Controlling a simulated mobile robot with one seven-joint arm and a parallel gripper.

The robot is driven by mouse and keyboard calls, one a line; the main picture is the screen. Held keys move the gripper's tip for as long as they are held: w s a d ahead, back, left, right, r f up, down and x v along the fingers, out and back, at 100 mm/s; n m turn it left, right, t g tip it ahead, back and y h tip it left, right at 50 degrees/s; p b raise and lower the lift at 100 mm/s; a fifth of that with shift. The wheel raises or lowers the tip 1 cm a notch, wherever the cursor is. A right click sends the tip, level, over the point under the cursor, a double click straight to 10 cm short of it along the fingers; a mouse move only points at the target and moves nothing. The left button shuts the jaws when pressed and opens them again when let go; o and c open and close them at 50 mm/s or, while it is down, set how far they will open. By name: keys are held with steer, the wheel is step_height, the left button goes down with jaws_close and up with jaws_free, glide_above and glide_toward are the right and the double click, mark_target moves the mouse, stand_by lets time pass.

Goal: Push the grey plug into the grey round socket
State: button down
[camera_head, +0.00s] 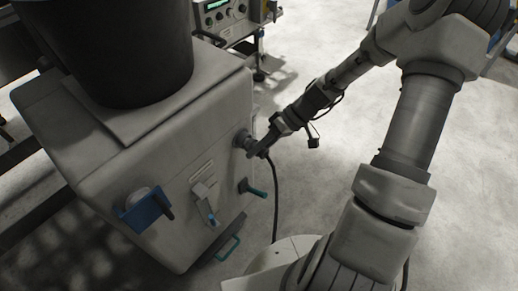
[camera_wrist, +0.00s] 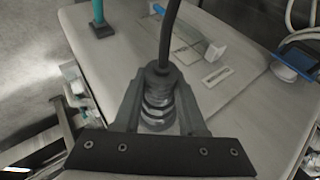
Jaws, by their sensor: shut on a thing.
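The grey plug (camera_wrist: 158,95) is between the two fingers of my gripper (camera_wrist: 160,100) in the wrist view, with a dark cable running from it. My gripper (camera_head: 257,150) is shut on the plug, close against the front panel of the grey machine in the head view. The grey round socket (camera_head: 242,138) is on that panel, right at the gripper's tip. The plug's end is hidden, so I cannot tell how deep it sits in the socket.
The machine box (camera_head: 150,170) carries a dark drum (camera_head: 120,45). Its panel also has a blue part (camera_head: 146,209), a pale lever switch (camera_head: 207,201) and a teal handle (camera_head: 252,188). The plug's cable (camera_head: 275,200) hangs to the floor. Open floor lies to the right.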

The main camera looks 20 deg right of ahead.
steer(key=shift+c, duration=1.9)
jaws_free()
